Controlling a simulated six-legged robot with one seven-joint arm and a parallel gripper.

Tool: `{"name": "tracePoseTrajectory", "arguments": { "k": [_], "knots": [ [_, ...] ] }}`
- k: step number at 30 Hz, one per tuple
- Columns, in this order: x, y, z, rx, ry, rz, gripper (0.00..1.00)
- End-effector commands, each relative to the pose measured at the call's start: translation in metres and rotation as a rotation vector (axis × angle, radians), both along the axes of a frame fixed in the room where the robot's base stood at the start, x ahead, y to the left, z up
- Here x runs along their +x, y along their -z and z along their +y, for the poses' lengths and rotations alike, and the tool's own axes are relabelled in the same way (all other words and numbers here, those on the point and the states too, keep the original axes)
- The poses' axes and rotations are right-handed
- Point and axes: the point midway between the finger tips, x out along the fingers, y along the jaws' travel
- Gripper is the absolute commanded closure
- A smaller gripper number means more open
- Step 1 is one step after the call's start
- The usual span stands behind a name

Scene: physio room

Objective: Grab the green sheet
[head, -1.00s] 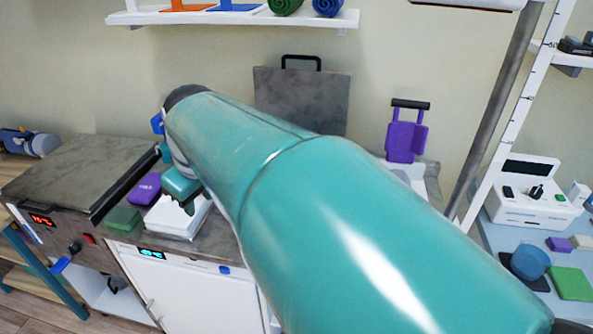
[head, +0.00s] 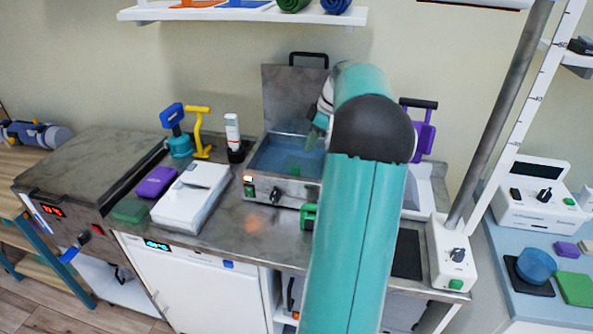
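A stainless water bath (head: 258,171) with its lid raised stands on the counter, filled with bluish water. A dim green patch (head: 297,168) shows in the water and looks like the green sheet; its outline is unclear. My gripper (head: 313,137) hangs above the back right part of the bath, partly hidden by my own teal arm. Its fingers point down and appear above the water, apart from the green patch. Their gap is too small to tell. The arm also covers the right side of the bath.
On the counter are a white box (head: 186,196), a purple block (head: 157,181), a green block (head: 130,209), a blue-teal tool (head: 178,135), a yellow tool (head: 200,133) and a white bottle (head: 233,136). Another flat green block (head: 576,288) lies on the right table. A slanted pole (head: 497,120) rises at right.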

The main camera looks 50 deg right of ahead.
Motion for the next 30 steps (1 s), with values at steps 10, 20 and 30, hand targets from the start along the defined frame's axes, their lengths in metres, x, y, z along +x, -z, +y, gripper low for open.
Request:
{"name": "tracePoseTrajectory", "arguments": {
  "k": [10,20,30],
  "knots": [
    [0.025,0.058,0.013,0.000,-0.005,0.002,0.66],
    [0.035,0.085,0.016,0.002,-0.004,0.002,0.66],
    [0.047,0.114,0.020,-0.001,-0.003,0.001,0.66]
  ]
}}
